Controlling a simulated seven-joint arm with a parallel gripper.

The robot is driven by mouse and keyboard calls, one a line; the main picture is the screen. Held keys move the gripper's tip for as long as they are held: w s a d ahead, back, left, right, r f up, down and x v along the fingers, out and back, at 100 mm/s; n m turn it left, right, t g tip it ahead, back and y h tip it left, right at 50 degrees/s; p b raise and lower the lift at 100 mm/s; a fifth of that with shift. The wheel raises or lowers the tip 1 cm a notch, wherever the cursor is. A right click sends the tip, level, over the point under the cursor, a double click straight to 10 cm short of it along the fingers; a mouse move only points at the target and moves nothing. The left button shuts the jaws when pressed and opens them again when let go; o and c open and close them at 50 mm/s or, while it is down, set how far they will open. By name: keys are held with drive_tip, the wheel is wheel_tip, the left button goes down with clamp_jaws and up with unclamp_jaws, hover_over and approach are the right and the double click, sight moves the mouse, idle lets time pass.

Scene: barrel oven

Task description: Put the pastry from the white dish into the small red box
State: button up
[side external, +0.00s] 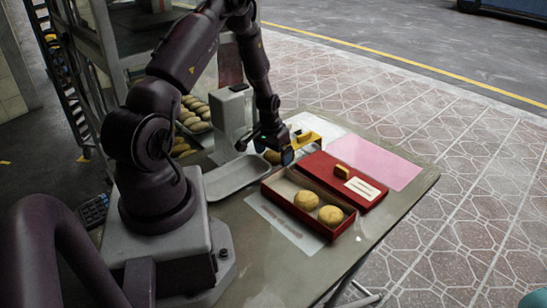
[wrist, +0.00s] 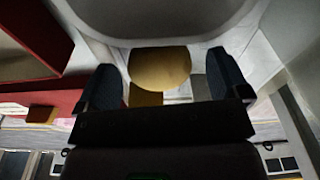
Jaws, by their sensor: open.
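A round golden pastry (wrist: 160,68) shows between the two fingers of my gripper (wrist: 168,82) in the wrist view, close to the left finger with a gap at the right one. My gripper is open. In the side view my gripper (side external: 274,151) is low beyond the right end of the white dish (side external: 225,185), with the pastry (side external: 272,157) partly hidden under it. The visible floor of the dish is bare.
The red lid (side external: 328,166) lies open behind the box, with a small yellow piece and a white label on it. A yellow object (side external: 312,137) stands just behind my gripper. A pink sheet (side external: 385,163) lies at the right. Several pastries (side external: 193,115) lie at the back left.

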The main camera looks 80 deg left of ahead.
drive_tip(key=shift+f, duration=0.1)
drive_tip(key=c, duration=1.1)
